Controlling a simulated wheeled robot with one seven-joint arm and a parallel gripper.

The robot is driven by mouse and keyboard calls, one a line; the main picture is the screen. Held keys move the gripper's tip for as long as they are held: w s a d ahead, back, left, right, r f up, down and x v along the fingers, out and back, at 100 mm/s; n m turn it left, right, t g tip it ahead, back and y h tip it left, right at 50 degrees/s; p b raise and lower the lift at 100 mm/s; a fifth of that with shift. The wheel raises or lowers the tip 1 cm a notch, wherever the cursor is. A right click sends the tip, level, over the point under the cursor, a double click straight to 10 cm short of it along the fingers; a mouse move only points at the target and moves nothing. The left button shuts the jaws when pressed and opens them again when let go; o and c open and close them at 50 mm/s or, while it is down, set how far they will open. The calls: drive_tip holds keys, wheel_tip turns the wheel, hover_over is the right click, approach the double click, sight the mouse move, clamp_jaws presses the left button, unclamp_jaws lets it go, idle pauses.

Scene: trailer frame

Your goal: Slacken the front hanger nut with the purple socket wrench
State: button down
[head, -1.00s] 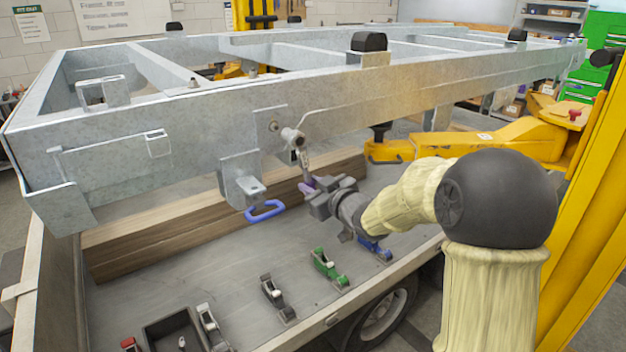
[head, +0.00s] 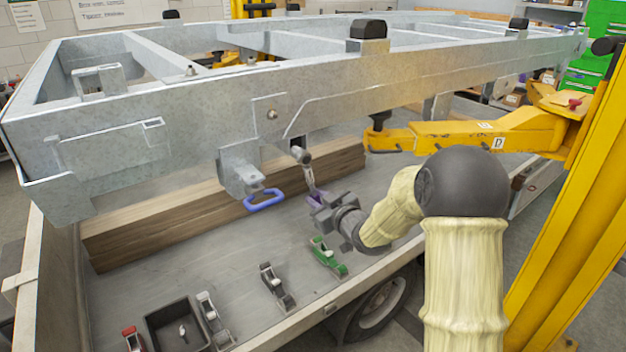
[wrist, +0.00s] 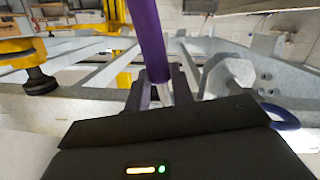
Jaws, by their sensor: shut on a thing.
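My gripper (head: 324,208) is shut on the purple handle of the socket wrench (head: 308,175). The wrench leans up and left, its grey socket head (head: 300,154) below the trailer's side rail and apart from it. A small round nut or bolt end (head: 271,114) shows on a plate on the rail, above and left of the socket head, with nothing on it. In the wrist view the purple wrench handle (wrist: 147,35) rises between the dark fingers (wrist: 155,88). The socket head is not clearly visible there.
A bracket (head: 238,165) with a blue loop handle (head: 263,200) hangs from the rail, left of the wrench. A timber beam (head: 180,205) lies behind. Green (head: 328,257) and grey (head: 277,286) clamp-like tools sit on the bed below. A yellow lift arm (head: 470,135) is at right.

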drive_tip(key=s+d+f+m+h, duration=0.2)
drive_tip(key=s+d+f, duration=0.1)
drive_tip(key=f, duration=0.7)
drive_tip(key=s+d+f+m+t+h, duration=0.1)
drive_tip(key=s+d+f+m+h, duration=0.1)
drive_tip(key=f, duration=0.8)
drive_tip(key=s+d+f+m+t+h, duration=0.1)
drive_tip(key=s+d+f+h, duration=0.3)
drive_tip(key=f, duration=0.7)
drive_tip(key=d+m, duration=0.1)
drive_tip(key=d, duration=0.1)
drive_tip(key=shift+d, duration=0.3)
drive_tip(key=shift+w+d, duration=0.1)
